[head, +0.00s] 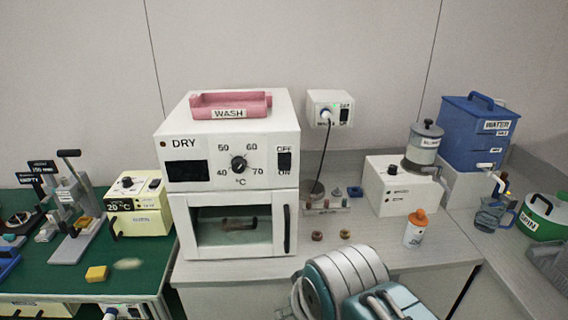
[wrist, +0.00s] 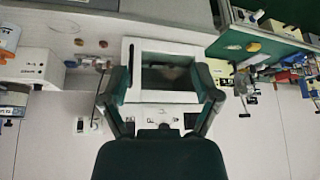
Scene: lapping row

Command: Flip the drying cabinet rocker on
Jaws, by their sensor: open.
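The drying cabinet (head: 228,140) is a white box marked DRY on the bench, with a temperature dial (head: 239,164) on its upper panel. Its black rocker (head: 284,161) sits at the panel's right, between OFF above and ON below; I cannot tell which side is pressed. In the wrist view the cabinet (wrist: 160,97) appears upside down, and its control panel is partly hidden by my gripper. My gripper (wrist: 163,78) is open and empty, its two dark fingers spread across the view of the cabinet front. Contact with the rocker is not visible.
A pink WASH tray (head: 231,104) rests on the cabinet. A wall box (head: 330,108) with its own OFF/ON switch and a plugged cable is to the right. A white-and-orange bottle (head: 415,229) and a pump unit (head: 401,187) stand farther right. A yellow box (head: 140,205) stands left.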

